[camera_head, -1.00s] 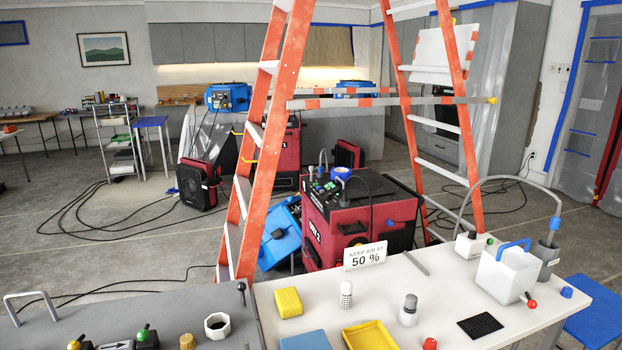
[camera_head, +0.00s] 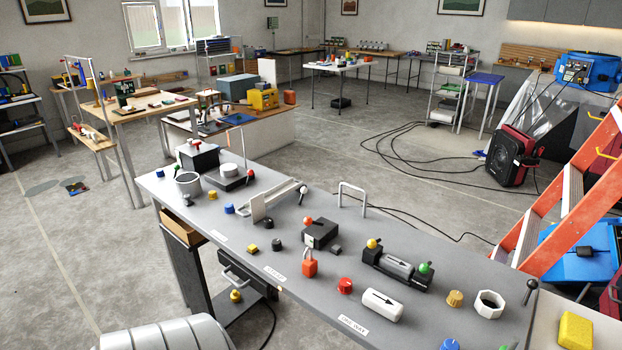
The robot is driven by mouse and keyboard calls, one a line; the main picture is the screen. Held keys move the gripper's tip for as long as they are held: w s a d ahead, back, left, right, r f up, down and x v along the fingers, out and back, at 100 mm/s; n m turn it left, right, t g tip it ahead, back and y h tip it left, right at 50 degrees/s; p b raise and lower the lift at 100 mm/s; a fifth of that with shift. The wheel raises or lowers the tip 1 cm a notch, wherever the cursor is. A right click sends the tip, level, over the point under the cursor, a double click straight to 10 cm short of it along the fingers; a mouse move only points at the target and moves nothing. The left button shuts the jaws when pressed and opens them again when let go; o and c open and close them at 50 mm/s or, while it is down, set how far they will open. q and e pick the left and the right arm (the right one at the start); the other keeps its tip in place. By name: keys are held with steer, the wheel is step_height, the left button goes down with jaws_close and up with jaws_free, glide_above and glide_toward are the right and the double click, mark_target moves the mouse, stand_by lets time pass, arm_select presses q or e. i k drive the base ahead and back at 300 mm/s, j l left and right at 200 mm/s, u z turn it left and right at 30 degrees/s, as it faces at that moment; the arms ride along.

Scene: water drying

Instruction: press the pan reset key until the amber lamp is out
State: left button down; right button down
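I cannot make out a pan reset key or a lit amber lamp in this view. A blue machine (camera_head: 598,72) with a small control panel (camera_head: 574,70) stands at the upper right; its keys and lamps are too small to read. A red and black machine (camera_head: 513,155) stands on the floor at the right, behind the bench. Another blue unit (camera_head: 560,262) lies tilted behind the orange ladder. Only a sliver of a dark red casing shows at the right edge. Neither of my grippers is in view.
A long grey bench (camera_head: 225,222) crosses the front, crowded with knobs, a lever box (camera_head: 320,233) and a white arrow block (camera_head: 382,304). An orange ladder (camera_head: 560,200) stands at the right. Black cables (camera_head: 420,145) lie on the floor. Floor at the left is largely clear.

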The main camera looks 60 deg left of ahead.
mark_target(251, 249)
steer(key=u, duration=1.9)
